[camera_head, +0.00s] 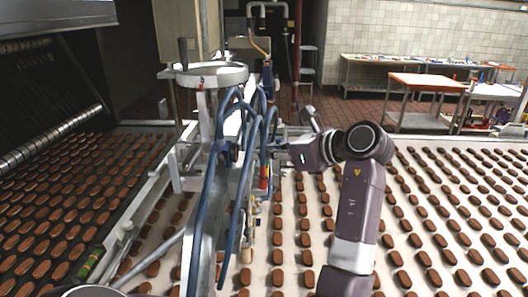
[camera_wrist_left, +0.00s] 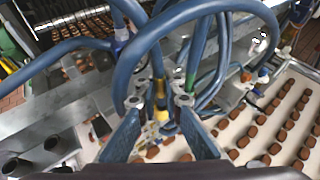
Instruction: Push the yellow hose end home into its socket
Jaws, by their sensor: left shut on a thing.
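The yellow hose end (camera_wrist_left: 161,114) shows in the left wrist view as a small yellow piece among blue hoses (camera_wrist_left: 150,45). My left gripper (camera_wrist_left: 171,108) has its two dark fingers on either side of it and is shut on it. In the head view my left gripper (camera_head: 276,151) is at the right side of the hose bundle (camera_head: 243,130), above the conveyor, and its fingertips are hard to make out. The socket cannot be told apart; the hoses and fingers cover that area. I cannot tell how deep the hose end sits. My right gripper is not in view.
Rows of brown biscuits lie on the white conveyor (camera_head: 289,228) below. A metal machine frame (camera_head: 208,77) with looping blue hoses stands close to my gripper. A dark conveyor (camera_head: 55,205) is at the left. An orange-topped table (camera_head: 425,82) is far back right.

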